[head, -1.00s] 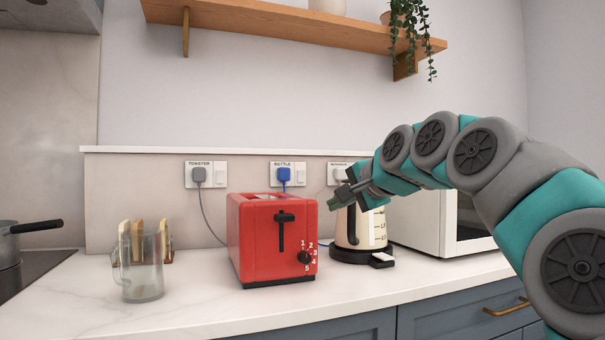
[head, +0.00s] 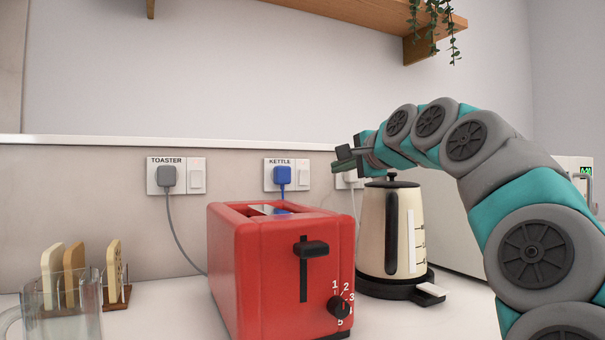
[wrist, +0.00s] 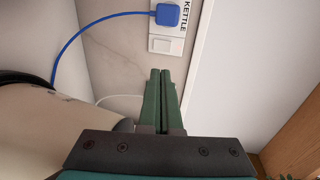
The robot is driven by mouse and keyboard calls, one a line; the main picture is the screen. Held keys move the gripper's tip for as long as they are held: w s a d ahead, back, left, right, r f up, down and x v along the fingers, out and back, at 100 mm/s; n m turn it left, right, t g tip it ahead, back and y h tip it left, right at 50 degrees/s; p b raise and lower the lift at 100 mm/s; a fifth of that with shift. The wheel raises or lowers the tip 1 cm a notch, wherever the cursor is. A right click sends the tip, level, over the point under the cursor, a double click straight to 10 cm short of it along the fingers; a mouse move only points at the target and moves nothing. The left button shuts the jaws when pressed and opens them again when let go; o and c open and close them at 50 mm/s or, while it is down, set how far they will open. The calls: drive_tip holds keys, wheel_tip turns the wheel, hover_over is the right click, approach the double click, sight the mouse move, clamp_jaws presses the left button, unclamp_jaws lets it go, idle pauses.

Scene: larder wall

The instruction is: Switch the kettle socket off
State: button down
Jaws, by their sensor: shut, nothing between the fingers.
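The kettle socket (head: 268,180) is a white wall plate labelled KETTLE, with a blue plug (head: 282,175) in its left half and a white rocker switch (head: 303,174) on its right. In the wrist view the plug (wrist: 168,14) and switch (wrist: 165,45) show near the top, the switch just beyond the fingertips. My gripper (head: 341,160) is shut and empty, to the right of the kettle socket in the head view. Its fingers (wrist: 160,72) point at the wall, apparently apart from the switch. I cannot tell the switch's position.
A red toaster (head: 270,265) stands below the socket, with the cream kettle (head: 375,235) right of it. The toaster socket (head: 197,175) is at left; another socket (head: 341,182) is partly behind my gripper. A glass jug (head: 75,310) and toast rack (head: 118,300) stand at left.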

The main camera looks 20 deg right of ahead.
idle(0.3)
drive_tip(key=p, duration=0.2)
approach(305, 175)
drive_tip(key=w, duration=0.2)
drive_tip(key=w+f, duration=0.1)
drive_tip(key=w, duration=0.1)
drive_tip(key=shift+w+a+f, duration=0.15)
drive_tip(key=shift+w+a, duration=0.05)
drive_tip(key=shift+w, duration=0.35)
drive_tip(key=shift+w+p, duration=0.35)
drive_tip(key=shift+w, duration=0.25)
